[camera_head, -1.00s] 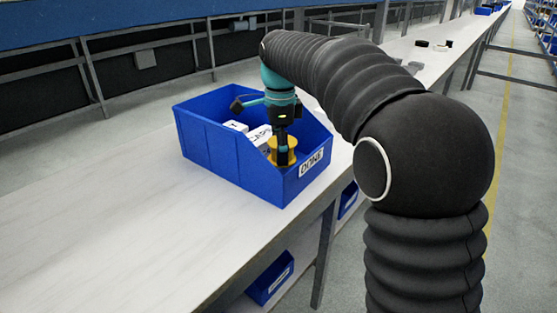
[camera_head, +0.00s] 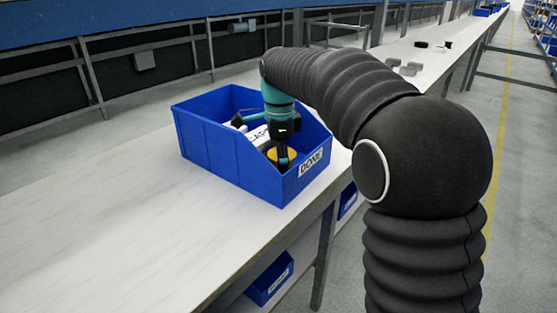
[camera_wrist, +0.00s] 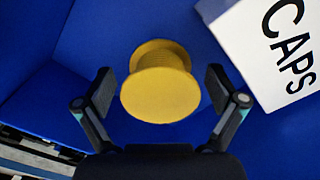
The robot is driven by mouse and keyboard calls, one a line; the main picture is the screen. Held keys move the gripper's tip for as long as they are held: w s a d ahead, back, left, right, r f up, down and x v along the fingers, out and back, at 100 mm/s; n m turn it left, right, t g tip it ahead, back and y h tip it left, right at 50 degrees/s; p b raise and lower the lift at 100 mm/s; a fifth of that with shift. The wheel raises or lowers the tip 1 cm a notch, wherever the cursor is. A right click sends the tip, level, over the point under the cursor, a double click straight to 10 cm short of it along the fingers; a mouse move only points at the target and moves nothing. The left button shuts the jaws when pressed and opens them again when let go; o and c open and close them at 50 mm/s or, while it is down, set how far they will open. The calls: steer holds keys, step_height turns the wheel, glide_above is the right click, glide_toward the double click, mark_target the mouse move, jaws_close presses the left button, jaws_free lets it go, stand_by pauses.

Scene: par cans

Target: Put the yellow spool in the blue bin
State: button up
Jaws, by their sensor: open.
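The yellow spool (camera_wrist: 160,92) is inside the blue bin, between my gripper's two fingers in the wrist view, with blue showing on both sides of it. In the head view the spool (camera_head: 289,154) shows low in the bin's front right part, partly hidden by my gripper. The blue bin (camera_head: 232,161) stands on the white table and has a "DONE" label on its front. My gripper (camera_wrist: 160,93) is open around the spool, its fingers apart from it. In the head view my gripper (camera_head: 282,158) reaches down into the bin.
A white box marked "CAPS" (camera_wrist: 270,50) lies in the bin, right beside the gripper in the wrist view. The white table (camera_head: 110,205) is clear to the left of the bin. Small grey and dark items (camera_head: 408,69) lie farther along the table.

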steer(key=shift+r, duration=0.1)
step_height(320, 180, up, 11)
steer(key=shift+w+r+p, duration=0.1)
steer(key=shift+r+p, duration=0.05)
steer(key=shift+p, duration=0.7)
steer(key=s+d+f+n+t, duration=0.1)
steer(key=s+d+n+t, duration=0.2)
steer(key=s+d+n, duration=0.75)
steer(key=s+d+f+n+t, duration=0.1)
steer(key=s+d+f+n, duration=0.1)
steer(key=s+f, duration=0.4)
steer(key=s+d+f+n+t, duration=0.1)
steer(key=s+d+f+n, duration=0.2)
steer(key=s, duration=0.9)
step_height(320, 180, down, 3)
steer(key=shift+d+f+t, duration=0.1)
steer(key=shift+d+t, duration=0.2)
steer(key=shift+d, duration=0.55)
